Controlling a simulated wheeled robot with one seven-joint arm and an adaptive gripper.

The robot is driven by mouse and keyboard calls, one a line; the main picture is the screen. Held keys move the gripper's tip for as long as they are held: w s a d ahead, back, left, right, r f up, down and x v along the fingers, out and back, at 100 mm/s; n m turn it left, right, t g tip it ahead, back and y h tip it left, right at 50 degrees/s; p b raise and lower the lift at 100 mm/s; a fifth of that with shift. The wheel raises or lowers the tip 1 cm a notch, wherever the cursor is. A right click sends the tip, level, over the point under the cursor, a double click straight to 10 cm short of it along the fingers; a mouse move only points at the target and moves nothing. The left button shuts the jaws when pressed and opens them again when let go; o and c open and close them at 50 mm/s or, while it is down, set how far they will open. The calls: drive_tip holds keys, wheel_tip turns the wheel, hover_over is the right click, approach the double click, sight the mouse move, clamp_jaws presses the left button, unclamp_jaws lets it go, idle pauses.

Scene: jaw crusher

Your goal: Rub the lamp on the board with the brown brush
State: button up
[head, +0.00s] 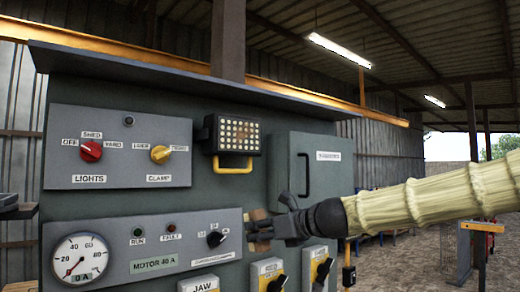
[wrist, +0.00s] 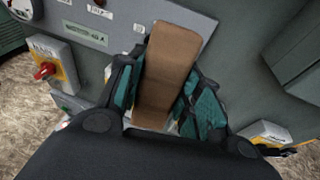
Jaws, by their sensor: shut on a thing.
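The brown brush (wrist: 168,65) is a brown block between the teal-padded fingers of my gripper (wrist: 162,92) in the wrist view. In the head view my gripper (head: 262,229) is shut on it in front of the right end of the motor panel, and only a small brown part of the brush (head: 259,214) shows. A lamp (head: 236,133) with a grid of bright cells, a black housing and a yellow handle is fixed on the grey board, above and slightly left of my gripper. The brush is apart from this lamp. Its bristles cannot be made out.
The lights and clamp panel (head: 121,148) is left of the lamp, and a grey door box (head: 313,165) is right. The motor panel (head: 145,250) has a gauge (head: 80,258), small run and fault lights and a black knob (head: 216,239). Yellow switches line the bottom.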

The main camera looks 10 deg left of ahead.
sight(255, 139)
drive_tip(key=s+r+m+t+y+p, duration=0.1)
drive_tip(key=s+r+t+p, duration=0.1)
drive_tip(key=r, duration=1.1)
drive_tip(key=s+r+m+t+p, duration=0.1)
drive_tip(key=s+r+t+p, duration=0.15)
drive_tip(key=r, duration=0.95)
drive_tip(key=shift+g, duration=0.25)
drive_tip(key=shift+w+d+p+x, duration=0.1)
drive_tip(key=shift+w+p+x, duration=0.05)
drive_tip(key=shift+x, duration=0.8)
drive_tip(key=shift+w+d+p+x, duration=0.1)
drive_tip(key=shift+p+x, duration=0.05)
drive_tip(key=shift+x, duration=0.8)
drive_tip(key=shift+w+d+p+x, duration=0.1)
drive_tip(key=shift+w+p+x, duration=0.05)
drive_tip(key=shift+x, duration=0.8)
drive_tip(key=shift+p+x, duration=0.3)
drive_tip(key=shift+x, duration=0.75)
drive_tip(key=shift+w+d+r, duration=0.1)
drive_tip(key=shift+w, duration=0.05)
drive_tip(key=shift+w+d+p, duration=0.65)
drive_tip(key=shift+w+d, duration=0.45)
drive_tip(key=shift+w, duration=0.15)
drive_tip(key=shift+w+d+p, duration=0.45)
drive_tip(key=shift+w+d, duration=0.1)
drive_tip(key=shift+w, duration=0.3)
drive_tip(key=shift+w+d+p, duration=0.45)
drive_tip(key=shift+w+d, duration=0.15)
drive_tip(key=shift+w, duration=0.2)
drive_tip(key=shift+s+a, duration=0.1)
